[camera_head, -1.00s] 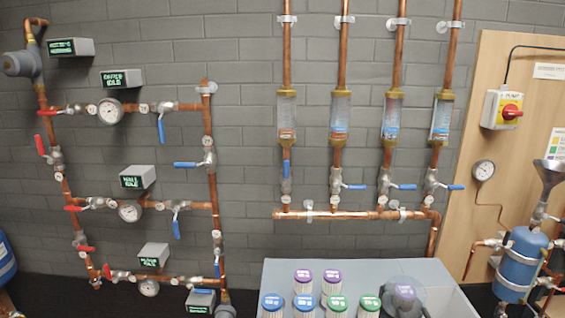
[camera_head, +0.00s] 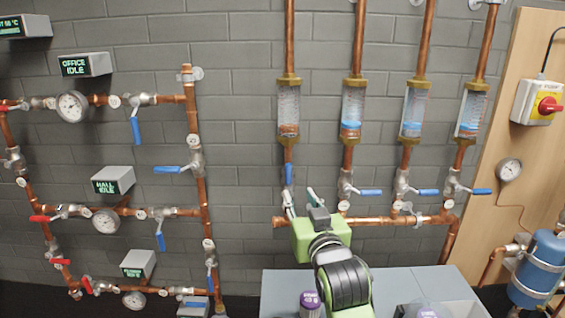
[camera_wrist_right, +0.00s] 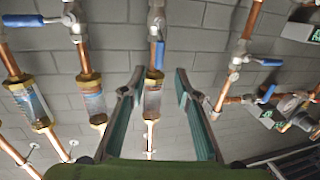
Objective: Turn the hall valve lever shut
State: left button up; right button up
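The hall display (camera_head: 113,181) reads HALL IDLE above the hall pipe row on the left wall. This row has a red lever (camera_head: 41,218) left of its gauge (camera_head: 105,221) and a blue lever (camera_head: 160,241) hanging down to the right. My right gripper (camera_head: 299,195) is open and empty, pointing at the wall below the leftmost flow tube (camera_head: 289,108). A blue lever (camera_head: 288,173) lies along the pipe there. In the right wrist view a blue lever (camera_wrist_right: 158,54) shows beyond the gap between the open fingers (camera_wrist_right: 160,77), apart from both. My left gripper is not in view.
Several flow tubes rise from a horizontal copper pipe (camera_head: 375,220); the other levers there, such as this blue one (camera_head: 370,192), stick out sideways. A grey bench (camera_head: 278,284) with capped cartridges (camera_head: 310,300) stands below. A red switch (camera_head: 549,105) is at right.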

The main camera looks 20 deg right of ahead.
aim_at(289, 171)
jog(key=w, duration=0.2)
jog(key=w+r+p, duration=0.1)
jog(key=w, duration=0.2)
jog(key=w+p, duration=0.1)
jog(key=w, duration=0.1)
jog(key=shift+w+d+r, duration=0.2)
jog(key=shift+d+r, duration=0.1)
jog(key=w, duration=0.3)
jog(key=shift+w+d+p, duration=0.2)
jog(key=shift+w+p, duration=0.1)
jog(key=shift+p, duration=0.1)
jog(key=shift+w, duration=0.4)
jog(key=shift+w+f, duration=0.1)
jog(key=shift+w, duration=0.35)
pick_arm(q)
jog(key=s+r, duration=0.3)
pick_arm(e)
grip_shut()
